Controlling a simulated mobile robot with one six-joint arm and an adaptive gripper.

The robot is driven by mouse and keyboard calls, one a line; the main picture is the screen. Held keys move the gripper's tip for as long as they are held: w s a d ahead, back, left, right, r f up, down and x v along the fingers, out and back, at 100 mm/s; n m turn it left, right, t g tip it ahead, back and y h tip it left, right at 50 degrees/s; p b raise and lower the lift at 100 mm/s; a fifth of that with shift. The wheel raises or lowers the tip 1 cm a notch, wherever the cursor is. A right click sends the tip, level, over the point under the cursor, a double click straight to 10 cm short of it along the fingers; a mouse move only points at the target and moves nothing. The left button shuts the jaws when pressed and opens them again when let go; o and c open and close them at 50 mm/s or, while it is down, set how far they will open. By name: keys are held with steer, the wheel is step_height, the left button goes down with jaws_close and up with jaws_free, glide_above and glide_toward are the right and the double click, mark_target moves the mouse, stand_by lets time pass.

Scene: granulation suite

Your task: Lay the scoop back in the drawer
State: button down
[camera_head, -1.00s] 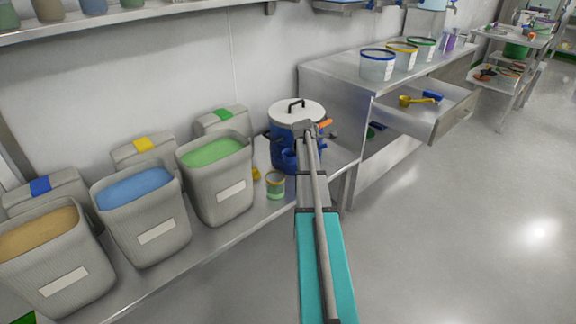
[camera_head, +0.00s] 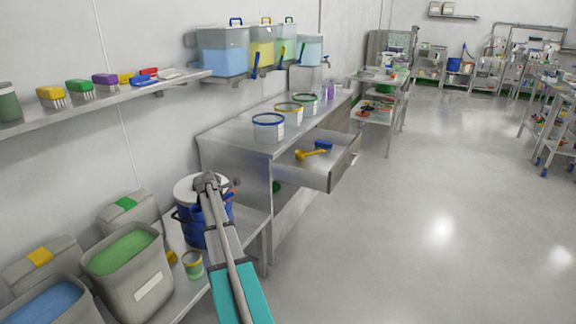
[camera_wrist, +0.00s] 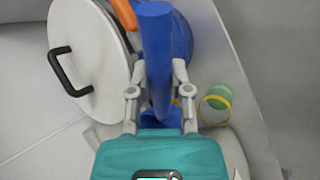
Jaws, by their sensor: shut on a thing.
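A blue scoop (camera_wrist: 157,50) is held upright in the wrist view, its thick handle between the two fingers of my gripper (camera_wrist: 159,75). In the head view my gripper (camera_head: 208,183) is over the front of a blue drum with a pale lid (camera_head: 187,188), and the scoop is hard to tell from the drum there. The open drawer (camera_head: 318,181) juts from the steel bench, to the right of and beyond my gripper. A yellow scoop (camera_head: 313,153) and a blue item (camera_head: 323,145) lie inside it.
A small green-and-yellow tub (camera_head: 193,266) stands beside the drum, with open ingredient bins (camera_head: 125,265) to the left. Tubs with coloured rims (camera_head: 268,128) stand on the bench top (camera_head: 235,132). The floor to the right is clear.

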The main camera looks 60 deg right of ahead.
step_height(320, 180, up, 18)
steer(key=p, duration=1.6)
steer(key=shift+f, duration=0.15)
